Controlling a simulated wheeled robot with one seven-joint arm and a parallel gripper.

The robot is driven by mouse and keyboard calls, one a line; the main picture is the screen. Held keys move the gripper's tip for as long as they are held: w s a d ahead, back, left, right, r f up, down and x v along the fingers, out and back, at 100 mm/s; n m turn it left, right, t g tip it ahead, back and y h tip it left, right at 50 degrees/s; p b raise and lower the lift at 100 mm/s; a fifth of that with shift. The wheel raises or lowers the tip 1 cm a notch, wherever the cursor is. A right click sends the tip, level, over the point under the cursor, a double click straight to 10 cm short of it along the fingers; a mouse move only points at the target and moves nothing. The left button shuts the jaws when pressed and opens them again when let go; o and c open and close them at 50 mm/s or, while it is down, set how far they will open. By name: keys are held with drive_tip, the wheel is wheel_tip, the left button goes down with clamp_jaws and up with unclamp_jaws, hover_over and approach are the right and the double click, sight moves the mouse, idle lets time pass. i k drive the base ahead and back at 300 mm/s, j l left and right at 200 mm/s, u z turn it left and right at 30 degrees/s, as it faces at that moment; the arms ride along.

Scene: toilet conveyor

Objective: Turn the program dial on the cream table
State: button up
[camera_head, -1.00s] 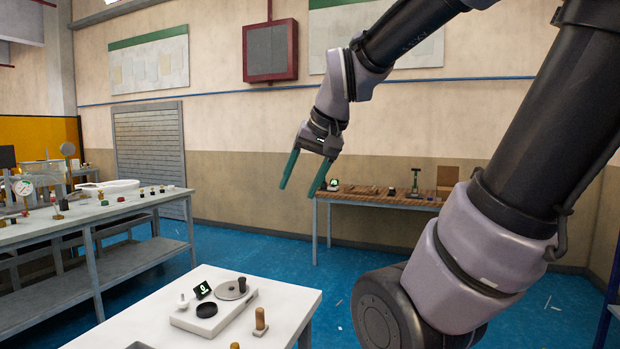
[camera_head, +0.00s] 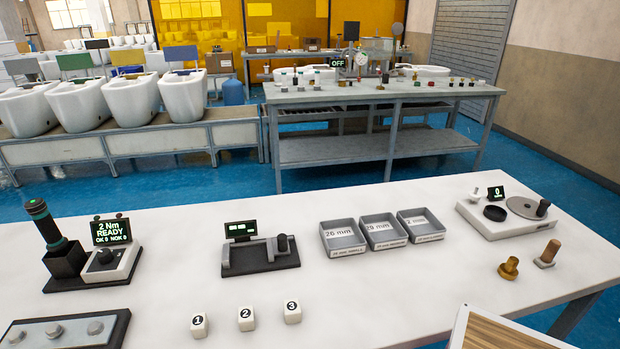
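The cream table (camera_head: 400,290) looks near-white and fills the front of the view. At its left, a small controller has a display (camera_head: 111,232) reading "2 Nm READY OK 0 NOK 0". A dark round knob (camera_head: 104,257) sits on the controller's light, sloped face, below the display; it looks like the program dial. Its pointer position is too small to read. A black screwdriver-like tool with green bands (camera_head: 42,220) stands in a dark holder just left of it. My gripper is not in view now.
A dark fixture (camera_head: 258,258) with a black knob, grey bins (camera_head: 343,237) and a white device (camera_head: 505,218) stand to the right. Numbered white blocks (camera_head: 246,319) and a grey panel with buttons (camera_head: 65,330) are in front. A grey bench (camera_head: 350,98) stands behind.

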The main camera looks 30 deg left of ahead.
sight(103, 254)
drive_tip(key=l+u, duration=0.15)
drive_tip(key=u, duration=0.7)
drive_tip(key=j+u, duration=0.15)
drive_tip(key=u, duration=1.9)
drive_tip(key=i+j+z, duration=0.1)
drive_tip(key=j, duration=0.25)
drive_tip(key=i+j+z, duration=0.1)
drive_tip(key=i+j, duration=0.3)
drive_tip(key=j, duration=0.35)
drive_tip(key=i+z, duration=0.05)
